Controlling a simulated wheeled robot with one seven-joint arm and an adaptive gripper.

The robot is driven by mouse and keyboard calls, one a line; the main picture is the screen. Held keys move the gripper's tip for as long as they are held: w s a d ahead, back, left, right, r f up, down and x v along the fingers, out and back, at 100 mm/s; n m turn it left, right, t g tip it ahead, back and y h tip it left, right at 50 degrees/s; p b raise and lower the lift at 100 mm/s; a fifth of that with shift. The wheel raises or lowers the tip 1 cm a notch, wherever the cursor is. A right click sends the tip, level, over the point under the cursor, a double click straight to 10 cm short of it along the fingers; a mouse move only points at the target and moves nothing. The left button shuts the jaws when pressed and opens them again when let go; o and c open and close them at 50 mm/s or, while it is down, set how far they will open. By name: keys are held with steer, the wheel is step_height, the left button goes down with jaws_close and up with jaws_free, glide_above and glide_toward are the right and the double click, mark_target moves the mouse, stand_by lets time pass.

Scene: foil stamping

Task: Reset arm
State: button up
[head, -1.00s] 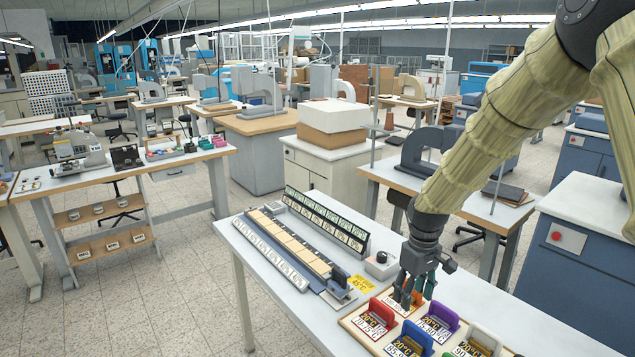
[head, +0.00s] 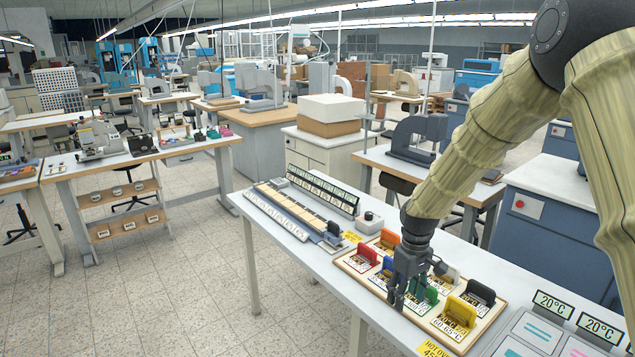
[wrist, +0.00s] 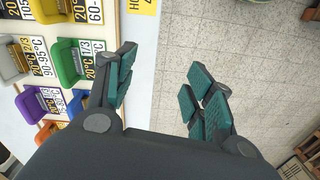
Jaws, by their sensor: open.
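My gripper (head: 399,295) hangs from my sleeved arm over the front edge of the white table in the head view. In the wrist view my gripper (wrist: 157,95) is open, its teal-padded fingers apart with nothing between them. Below and beside it is a wooden tray (head: 346,263) of coloured holders. They include a red one (head: 367,252), an orange one (head: 389,238) and a yellow one (head: 460,311). The green holder (wrist: 68,60) shows near the fingers in the wrist view. My gripper hides part of the tray in the head view.
A long rack with cards (head: 285,213) stands farther back on the table, beside a grey button box (head: 370,222). Temperature signs reading 20°C (head: 552,304) stand at the right end. Open tiled floor (head: 190,270) lies left of the table.

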steer(key=s+f, duration=0.7)
steer(key=s, duration=0.4)
steer(key=s+a+f+m, duration=0.1)
steer(key=s+f, duration=0.5)
steer(key=f, duration=0.4)
steer(key=s+f+m, duration=0.2)
steer(key=s+f, duration=0.3)
steer(key=f, duration=0.5)
steer(key=s+f+m, duration=0.1)
steer(key=s+f, duration=0.3)
steer(key=s, duration=1)
steer(key=s+d+f+m+b, duration=0.1)
steer(key=s+f+m, duration=0.1)
steer(key=s, duration=1.3)
steer(key=shift+f+b, duration=0.3)
steer(key=shift+f, duration=0.55)
steer(key=shift+s+d, duration=0.1)
